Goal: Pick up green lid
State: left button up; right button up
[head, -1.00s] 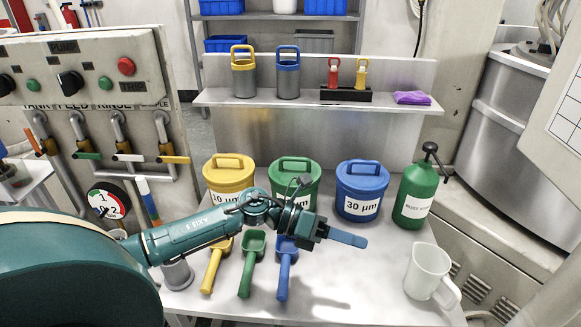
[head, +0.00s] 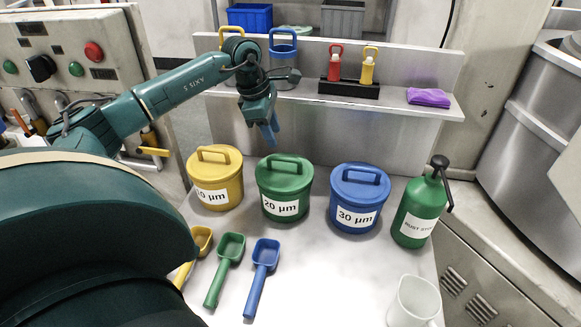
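The green lid (head: 286,180), with a raised bar handle, sits on the green tub (head: 268,207) labelled 20 µm, the middle one of three lidded tubs. My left gripper (head: 270,134) hangs above the green lid in the picture, slightly to its left, with its blue fingers pointing down. It is apart from the lid and nothing shows between its fingers. The fingers are seen nearly edge-on, so I cannot tell how far apart they are. My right gripper is out of view.
A yellow tub (head: 218,190) and a blue tub (head: 357,205) flank the green one. A green pump bottle (head: 418,205) stands to the right, a white mug (head: 413,300) at front right. Yellow, green (head: 223,265) and blue scoops lie in front. A shelf (head: 420,108) runs behind.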

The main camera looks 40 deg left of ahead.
pick_arm(q)
send_over(284, 159)
jog(key=s, duration=0.2)
jog(key=f, duration=0.4)
jog(key=shift+w+a+f, duration=0.1)
jog(key=shift+a+f, duration=0.15)
jog(key=shift+a, duration=0.1)
jog(key=b+x, duration=0.1)
jog(key=x, duration=0.1)
jog(key=b+x, duration=0.1)
jog(key=x, duration=0.1)
jog(key=w+b+x, duration=0.1)
jog(key=x, duration=0.1)
jog(key=shift+a, duration=0.25)
grip_shut()
